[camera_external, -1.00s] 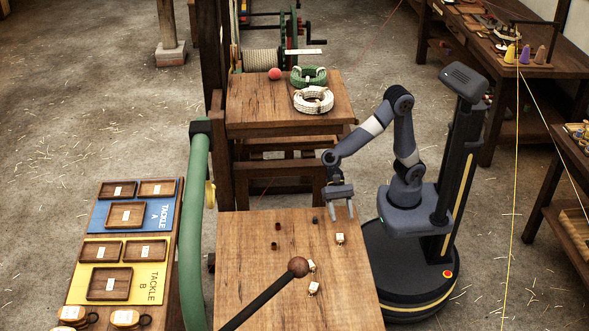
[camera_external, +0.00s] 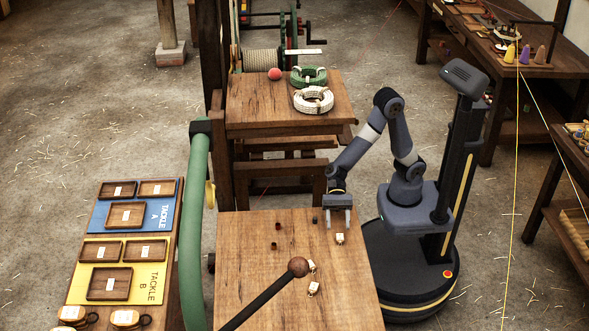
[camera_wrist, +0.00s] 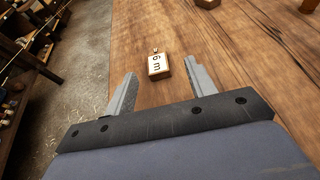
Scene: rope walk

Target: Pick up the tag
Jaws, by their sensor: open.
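A small pale tag (camera_wrist: 158,66) marked "6 m" lies on the wooden table, a little beyond and between my fingertips in the wrist view. It also shows in the external view (camera_external: 340,239), close to the table's right edge. My gripper (camera_wrist: 161,80) is open and empty, its two fingers apart. In the external view my gripper (camera_external: 338,224) hangs just behind this tag.
The table (camera_external: 245,285) also holds small dark pegs (camera_external: 278,226) left of my gripper. A dark lever with a round wooden ball (camera_external: 298,267) slants over the table's front. A raised bench (camera_external: 250,105) with rope coils stands behind.

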